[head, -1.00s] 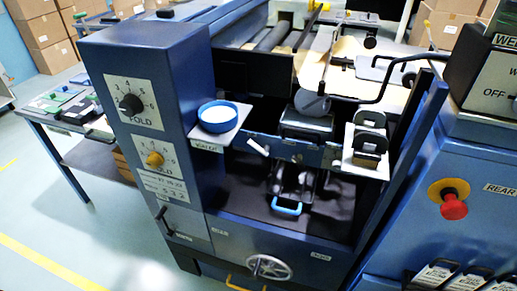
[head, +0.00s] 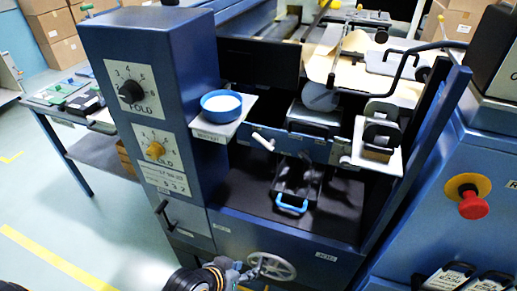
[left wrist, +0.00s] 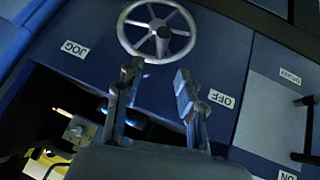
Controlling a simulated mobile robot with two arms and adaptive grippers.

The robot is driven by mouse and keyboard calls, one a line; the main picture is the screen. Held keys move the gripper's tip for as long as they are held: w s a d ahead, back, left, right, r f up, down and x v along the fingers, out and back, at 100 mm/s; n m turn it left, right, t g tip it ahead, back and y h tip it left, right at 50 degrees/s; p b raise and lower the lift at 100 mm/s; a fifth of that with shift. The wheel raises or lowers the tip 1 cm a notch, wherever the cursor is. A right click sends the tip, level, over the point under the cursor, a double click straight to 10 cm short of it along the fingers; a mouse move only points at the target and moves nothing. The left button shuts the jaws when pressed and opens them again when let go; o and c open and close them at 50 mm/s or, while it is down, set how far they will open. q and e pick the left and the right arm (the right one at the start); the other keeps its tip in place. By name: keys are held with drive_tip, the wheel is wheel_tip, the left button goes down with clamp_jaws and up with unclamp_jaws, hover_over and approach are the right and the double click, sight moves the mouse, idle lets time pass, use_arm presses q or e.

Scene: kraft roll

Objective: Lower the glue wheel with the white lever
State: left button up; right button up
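The white lever (head: 263,141) sticks out from the blue crossbar of the machine, in the middle of the head view. A grey disc, which looks like the glue wheel (head: 319,97), stands above and behind the crossbar; its lower edge is hidden by a dark block. My left gripper (head: 246,271) is at the bottom of the head view, beside the handwheel (head: 272,266) and well below the white lever. In the left wrist view my left gripper (left wrist: 158,78) is open and empty, with its fingertips just below the handwheel (left wrist: 157,31). My right gripper is out of view.
A blue bowl (head: 221,106) of white stuff sits on a small shelf left of the lever. A black tray with a blue handle (head: 291,206) lies below the crossbar. A red button (head: 471,204) is on the right cabinet. Dials are on the left column.

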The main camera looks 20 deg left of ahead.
use_arm(q)
drive_tip(key=w+r+n+t, duration=0.2)
drive_tip(key=w+r+t, duration=0.1)
drive_tip(key=w+r, duration=0.1)
drive_tip(key=w+a+r+n+t, duration=0.1)
drive_tip(key=w+r+n+t, duration=0.2)
drive_tip(key=w, duration=0.3)
drive_tip(key=w+r+n+t+h, duration=0.1)
drive_tip(key=w+r+n+t, duration=0.2)
drive_tip(key=w+r+t, duration=0.1)
drive_tip(key=shift+w+a+r+t, duration=0.3)
drive_tip(key=shift+w+a, duration=0.1)
drive_tip(key=shift+w, duration=0.15)
drive_tip(key=w+a+r+n+t+y, duration=0.2)
drive_tip(key=a+n+y, duration=0.1)
drive_tip(key=a+n, duration=0.1)
approach(264, 140)
drive_tip(key=x, duration=0.7)
drive_tip(key=shift+w+a+f, duration=0.2)
drive_tip(key=shift+w+a, duration=0.2)
drive_tip(key=shift+c, duration=0.2)
clamp_jaws()
